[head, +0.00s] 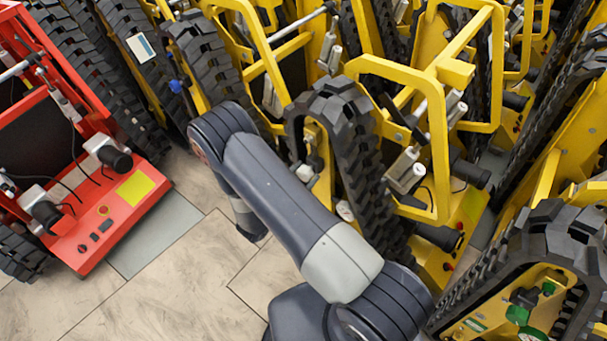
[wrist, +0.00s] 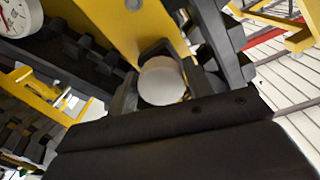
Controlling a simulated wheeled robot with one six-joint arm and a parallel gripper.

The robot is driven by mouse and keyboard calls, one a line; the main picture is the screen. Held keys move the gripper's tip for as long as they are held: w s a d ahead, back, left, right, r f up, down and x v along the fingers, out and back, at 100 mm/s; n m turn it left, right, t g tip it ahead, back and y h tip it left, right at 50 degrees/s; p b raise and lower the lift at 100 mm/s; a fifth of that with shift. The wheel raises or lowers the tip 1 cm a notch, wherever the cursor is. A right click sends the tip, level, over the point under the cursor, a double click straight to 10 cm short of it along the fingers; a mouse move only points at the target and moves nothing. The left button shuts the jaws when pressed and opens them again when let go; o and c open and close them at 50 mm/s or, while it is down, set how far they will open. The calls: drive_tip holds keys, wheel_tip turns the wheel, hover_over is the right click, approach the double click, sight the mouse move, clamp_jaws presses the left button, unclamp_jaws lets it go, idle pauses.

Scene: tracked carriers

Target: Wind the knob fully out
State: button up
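A pale grey-white round knob (wrist: 161,82) shows in the middle of the wrist view, in front of a yellow plate of a carrier. My gripper (wrist: 163,88) has its dark fingers on either side of the knob, close against it with no clear gap. The fingers' lower parts are hidden behind the dark gripper body.
A white dial gauge (wrist: 16,16) is at the upper left of the wrist view. Yellow carriers with black tracks (head: 352,125) stand close around my arm. A red carrier (head: 105,215) stands at the left. Clear tiled floor (head: 180,290) lies between it and my arm.

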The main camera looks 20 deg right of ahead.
drive_tip(key=o, duration=0.3)
drive_tip(key=p+v, duration=0.1)
drive_tip(key=v, duration=1)
drive_tip(key=shift+p, duration=0.35)
drive_tip(key=shift+w, duration=0.1)
